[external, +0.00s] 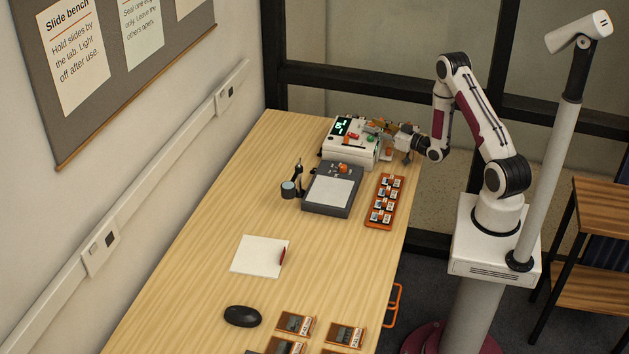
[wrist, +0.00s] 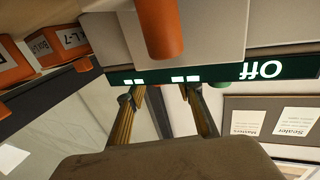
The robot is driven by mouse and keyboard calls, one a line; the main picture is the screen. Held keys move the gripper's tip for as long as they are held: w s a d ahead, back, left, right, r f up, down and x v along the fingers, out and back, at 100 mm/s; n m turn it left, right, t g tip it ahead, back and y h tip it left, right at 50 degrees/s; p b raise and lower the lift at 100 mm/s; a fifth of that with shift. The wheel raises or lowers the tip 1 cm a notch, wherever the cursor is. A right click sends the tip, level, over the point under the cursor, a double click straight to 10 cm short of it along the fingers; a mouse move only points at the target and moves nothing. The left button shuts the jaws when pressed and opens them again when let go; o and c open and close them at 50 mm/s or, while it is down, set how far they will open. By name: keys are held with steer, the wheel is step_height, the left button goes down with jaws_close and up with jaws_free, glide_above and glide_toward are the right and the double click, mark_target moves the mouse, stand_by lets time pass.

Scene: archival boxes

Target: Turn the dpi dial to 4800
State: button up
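A white device (external: 345,151) with a dark display (external: 342,127) stands at the far end of the table. In the wrist view its display strip (wrist: 215,76) is upside down and reads "Off" at one end, with small lit marks; no 4800 is legible. An orange knob-like part (wrist: 160,30) sticks out close above the strip. I cannot tell whether it is the dpi dial. Contact with any control cannot be made out.
A grey unit (external: 322,208) with a white panel and an orange knob (external: 343,168) stands in front of the device. An orange rack (external: 371,222) of slides lies to its right. A notepad (external: 259,256) and black mouse (external: 242,316) lie nearer. The table's middle is mostly clear.

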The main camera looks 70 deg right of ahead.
steer(key=shift+d+n+t+y, duration=0.2)
steer(key=shift+n+t+y, duration=0.2)
steer(key=shift+n+y, duration=0.85)
